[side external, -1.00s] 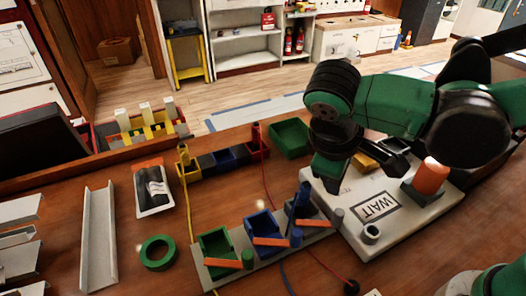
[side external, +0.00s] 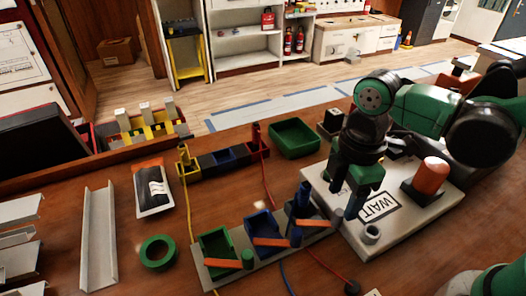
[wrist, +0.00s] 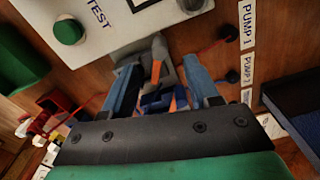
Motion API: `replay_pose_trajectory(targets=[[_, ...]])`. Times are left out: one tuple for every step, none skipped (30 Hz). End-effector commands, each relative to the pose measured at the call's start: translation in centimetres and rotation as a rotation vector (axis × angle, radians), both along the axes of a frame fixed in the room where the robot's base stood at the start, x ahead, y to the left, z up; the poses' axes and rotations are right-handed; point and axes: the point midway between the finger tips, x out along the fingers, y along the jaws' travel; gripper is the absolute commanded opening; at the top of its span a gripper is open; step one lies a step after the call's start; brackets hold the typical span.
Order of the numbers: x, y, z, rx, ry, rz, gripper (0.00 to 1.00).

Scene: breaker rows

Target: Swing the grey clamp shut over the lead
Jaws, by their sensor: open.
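My gripper (side external: 344,198) is open and empty, pointing down just right of the grey unit. In the wrist view, the grey part (wrist: 138,49) and a blue upright show beyond and between the open fingers (wrist: 163,85).
A white WAIT panel (side external: 350,236) with an orange-red cylinder (side external: 432,175) stands at right. A red cable (side external: 268,190) runs from the back row (side external: 222,158). A green bin (side external: 294,138) stands behind. A tape roll (side external: 158,253) and a channel (side external: 97,235) lie left.

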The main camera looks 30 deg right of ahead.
Motion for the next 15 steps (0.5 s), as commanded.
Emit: replay_pose_trajectory(targets=[[0.0, 0.0, -0.4, 0.0, 0.0, 0.0, 0.54], [0.0, 0.0, -0.8, 0.0, 0.0, 0.0, 0.54], [0.0, 0.0, -1.2, 0.0, 0.0, 0.0, 0.54], [0.0, 0.0, -1.5, -0.001, 0.0, 0.0, 0.54], [0.0, 0.0, -1.9, -0.001, 0.0, 0.0, 0.54], [0.0, 0.0, -2.4, -0.001, 0.0, 0.0, 0.54], [0.0, 0.0, -2.7, -0.001, 0.0, 0.0, 0.54], [0.0, 0.0, -3.0, -0.001, 0.0, 0.0, 0.54], [0.0, 0.0, -3.4, -0.001, 0.0, 0.0, 0.54], [0.0, 0.0, -3.6, -0.001, 0.0, 0.0, 0.54], [0.0, 0.0, -3.9, -0.001, 0.0, 0.0, 0.54], [0.0, 0.0, -4.2, -0.001, 0.0, 0.0, 0.54], [0.0, 0.0, -4.3, -0.001, 0.0, 0.0, 0.54], [0.0, 0.0, -4.5, -0.001, 0.0, 0.0, 0.54], [0.0, 0.0, -4.7, -0.001, 0.0, 0.0, 0.54]])
